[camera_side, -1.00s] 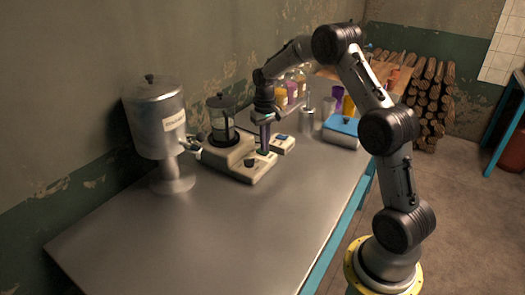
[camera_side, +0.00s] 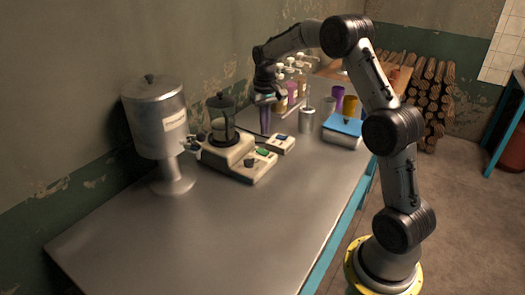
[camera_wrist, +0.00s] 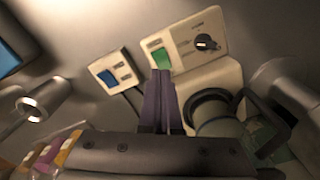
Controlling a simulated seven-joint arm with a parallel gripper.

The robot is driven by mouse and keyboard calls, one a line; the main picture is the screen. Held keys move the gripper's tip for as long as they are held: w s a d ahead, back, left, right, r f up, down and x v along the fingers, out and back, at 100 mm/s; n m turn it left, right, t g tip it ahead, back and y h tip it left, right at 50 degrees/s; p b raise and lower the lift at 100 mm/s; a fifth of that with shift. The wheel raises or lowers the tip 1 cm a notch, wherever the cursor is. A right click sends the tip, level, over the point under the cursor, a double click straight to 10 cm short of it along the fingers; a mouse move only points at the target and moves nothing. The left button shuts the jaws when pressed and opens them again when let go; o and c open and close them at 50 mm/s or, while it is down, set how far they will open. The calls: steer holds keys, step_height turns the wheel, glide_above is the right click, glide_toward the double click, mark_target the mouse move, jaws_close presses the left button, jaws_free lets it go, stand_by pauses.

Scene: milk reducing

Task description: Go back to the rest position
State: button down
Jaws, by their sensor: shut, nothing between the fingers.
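My gripper (camera_side: 265,128) points down with its fingers shut and nothing between them. It hangs above the table (camera_side: 215,235), near the far side of the cream machine (camera_side: 248,170). In the wrist view its purple-grey fingers (camera_wrist: 161,82) show just below the machine's green switch (camera_wrist: 161,58) and appear apart from it. A glass vessel (camera_side: 221,108) with pale liquid at its bottom stands on the machine. My arm arches over the right side of the table.
A metal dispenser (camera_side: 155,115) stands at the left. A small switch box (camera_side: 281,144), a metal cup (camera_side: 307,121) and a blue-topped box (camera_side: 343,126) are right of the machine. Bottles (camera_side: 292,88) and coloured cups (camera_side: 350,105) stand behind. The front table area is clear.

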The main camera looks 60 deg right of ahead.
steer(key=s+a+r+n+t, duration=0.2)
steer(key=s+a+r, duration=0.2)
steer(key=a+r, duration=0.35)
steer(key=s+a+r+n+t, duration=0.15)
steer(key=s+a+r, duration=0.25)
steer(key=a+r, duration=0.4)
steer(key=s+a+r+n+t, duration=0.1)
steer(key=s+a, duration=0.1)
steer(key=s, duration=0.4)
steer(key=s+a+n+t, duration=0.1)
steer(key=s+a, duration=0.2)
steer(key=s, duration=0.4)
steer(key=s+f, duration=0.6)
steer(key=shift+s+a+f, duration=0.3)
steer(key=shift+s+a, duration=0.1)
steer(key=shift+n, duration=0.25)
